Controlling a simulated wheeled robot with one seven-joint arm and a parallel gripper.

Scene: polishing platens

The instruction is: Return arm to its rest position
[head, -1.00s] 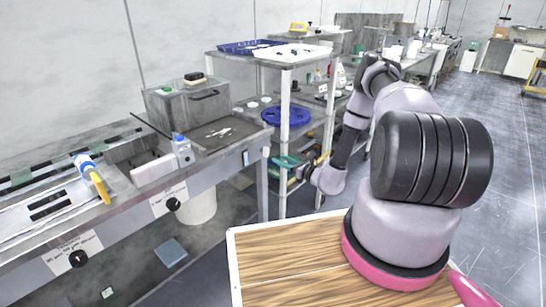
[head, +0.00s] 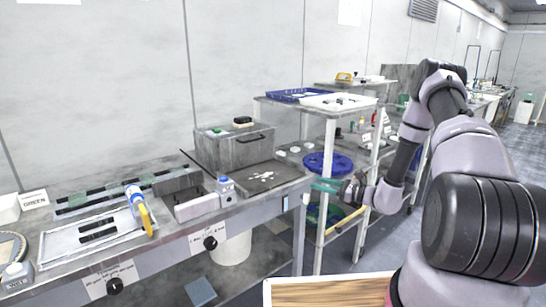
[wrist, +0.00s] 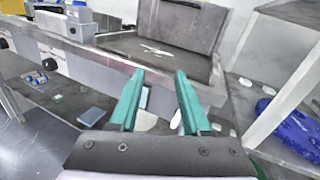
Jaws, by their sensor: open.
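My gripper (head: 326,186) is at the end of my raised, folded arm, on the right of the head view. It points left toward the workbench and the shelf rack. In the wrist view the two green fingers (wrist: 155,100) are spread apart with nothing between them. Beyond them is the front edge of the bench (wrist: 110,62). The gripper appears in front of the gap between bench and rack in the head view; I cannot tell its exact distance from either.
The workbench (head: 160,250) holds a grey box (head: 235,150), a white bottle with a blue cap (head: 226,192) and a framed tray (head: 95,235). The shelf rack (head: 328,205) carries a blue round platen (head: 328,164). A white bucket (head: 232,248) stands under the bench. Open floor lies at the far right.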

